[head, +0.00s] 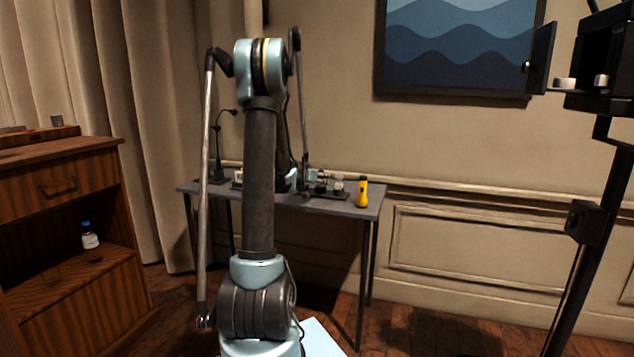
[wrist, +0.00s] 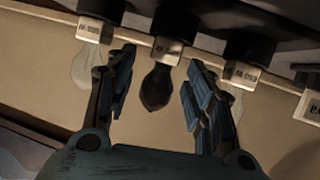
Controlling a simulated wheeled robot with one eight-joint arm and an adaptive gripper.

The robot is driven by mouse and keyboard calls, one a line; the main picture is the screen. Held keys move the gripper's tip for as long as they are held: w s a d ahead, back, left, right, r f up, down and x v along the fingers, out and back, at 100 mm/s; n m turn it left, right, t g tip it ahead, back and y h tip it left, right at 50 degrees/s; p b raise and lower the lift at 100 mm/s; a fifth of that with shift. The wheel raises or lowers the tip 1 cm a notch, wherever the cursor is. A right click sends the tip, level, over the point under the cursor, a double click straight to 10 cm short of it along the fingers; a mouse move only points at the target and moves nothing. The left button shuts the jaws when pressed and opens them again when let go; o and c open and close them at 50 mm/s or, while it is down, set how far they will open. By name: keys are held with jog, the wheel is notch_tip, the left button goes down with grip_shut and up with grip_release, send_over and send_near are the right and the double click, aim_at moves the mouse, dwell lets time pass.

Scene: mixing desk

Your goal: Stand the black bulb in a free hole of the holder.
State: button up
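The black bulb (wrist: 157,87) shows in the middle of the wrist view, tapered and dark, with its end at a pale labelled block (wrist: 167,50). My gripper (wrist: 161,66) is open, one finger on each side of the black bulb, with gaps visible on both sides. A clear bulb (wrist: 86,67) is beyond the left finger, and another clear bulb (wrist: 237,100) is partly hidden behind the right finger. In the head view my arm covers part of the desk (head: 320,199); small items there are too small to tell apart, and the gripper's fingers are not clear. I cannot make out a free hole.
A yellow flashlight (head: 362,191) stands near the desk's right end. A lamp (head: 218,150) stands at its left end. A wooden cabinet (head: 60,190) with a blue-capped bottle (head: 90,236) is at the left. A dark stand (head: 590,215) is at the right. More labelled blocks (wrist: 308,106) continue rightward.

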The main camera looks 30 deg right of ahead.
dwell(0.3)
jog(key=v, duration=1.2)
jog(key=shift+w+a+f, duration=0.1)
dwell(0.5)
